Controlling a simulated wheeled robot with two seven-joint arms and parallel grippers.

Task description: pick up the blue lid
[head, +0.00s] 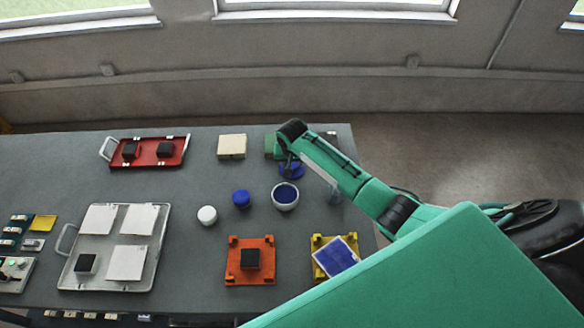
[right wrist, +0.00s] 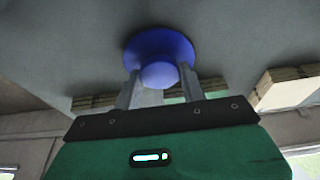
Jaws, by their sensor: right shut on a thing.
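The blue lid (head: 293,173) is round with a raised knob and shows in the head view at the back right of the table, partly hidden by my right gripper (head: 289,158). In the right wrist view the lid (right wrist: 160,36) is a wide disc, and its knob sits between the two fingers of my right gripper (right wrist: 159,84). The right gripper is shut on the lid. I cannot tell whether the lid touches the table. My left gripper is not in view.
A white cup (head: 285,205) with blue inside stands just in front of the lid. A blue round piece (head: 241,199) and a white one (head: 207,215) are left of it. Orange (head: 235,277) and yellow (head: 318,243) fixtures, a red tray (head: 121,162) and a metal tray (head: 149,270) also occupy the table.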

